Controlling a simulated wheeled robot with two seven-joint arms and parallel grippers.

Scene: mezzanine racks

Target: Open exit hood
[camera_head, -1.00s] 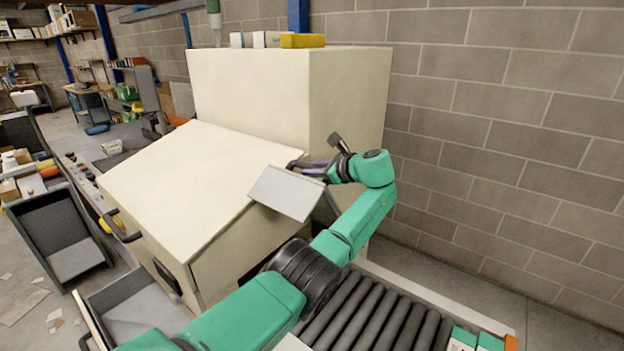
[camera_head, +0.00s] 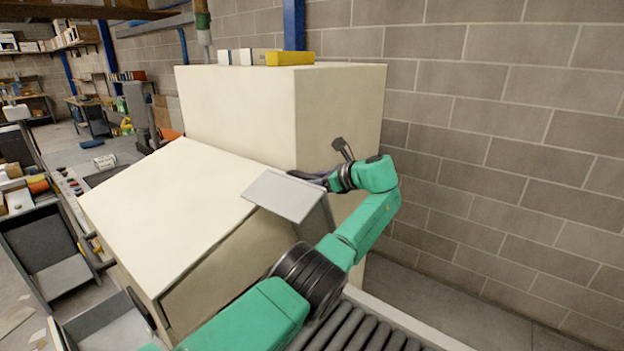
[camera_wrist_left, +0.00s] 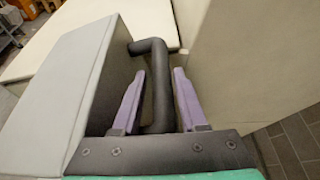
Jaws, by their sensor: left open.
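A cream machine with a sloping cover (camera_head: 165,205) and a tall box-shaped body (camera_head: 245,105) fills the middle of the head view. A small grey hood-like panel (camera_head: 290,195) sits at the cover's right side, beside my left gripper (camera_head: 312,178). In the left wrist view the grey panel (camera_wrist_left: 62,90) stands at the left. A dark bent bar handle (camera_wrist_left: 160,85) passes between the two purple fingers of my left gripper (camera_wrist_left: 158,95), which are open around it. Contact with the bar cannot be told. My right gripper is out of view.
A roller conveyor (camera_head: 340,330) runs below my left arm. A block wall (camera_head: 500,130) stands close on the right. Boxes lie on the machine's top, including a yellow one (camera_head: 290,58). Grey bins (camera_head: 100,325) stand at lower left.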

